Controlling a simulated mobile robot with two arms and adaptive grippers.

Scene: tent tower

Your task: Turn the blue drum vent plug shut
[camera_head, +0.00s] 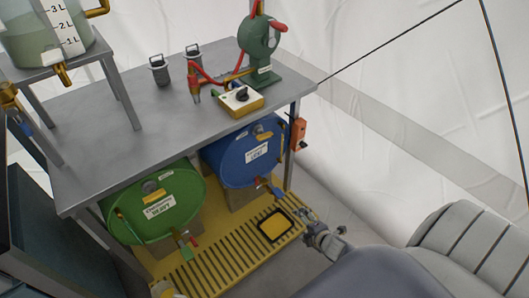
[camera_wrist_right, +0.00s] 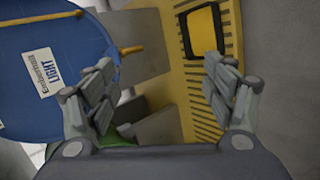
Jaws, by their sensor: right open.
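The blue drum (camera_head: 232,168) lies on its side under the grey bench, its labelled round end facing out. Its vent plug (camera_head: 261,132) appears as a small fitting near the top of that end; its setting is too small to tell. The drum also shows at the left of the right wrist view (camera_wrist_right: 55,45), with its label and a brass-coloured fitting, but the vent plug is not clear there. My right gripper (camera_head: 307,228) is open and empty, low and to the right of the drum, apart from it. Its spread fingers show in the wrist view (camera_wrist_right: 162,88). My left gripper is not in view.
A green drum (camera_head: 185,205) lies left of the blue one. A yellow slatted platform (camera_head: 215,258) with a black-rimmed yellow square (camera_head: 274,226) is below. The bench (camera_head: 130,120) overhangs the drums. An orange box (camera_head: 299,134) hangs at its right leg.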

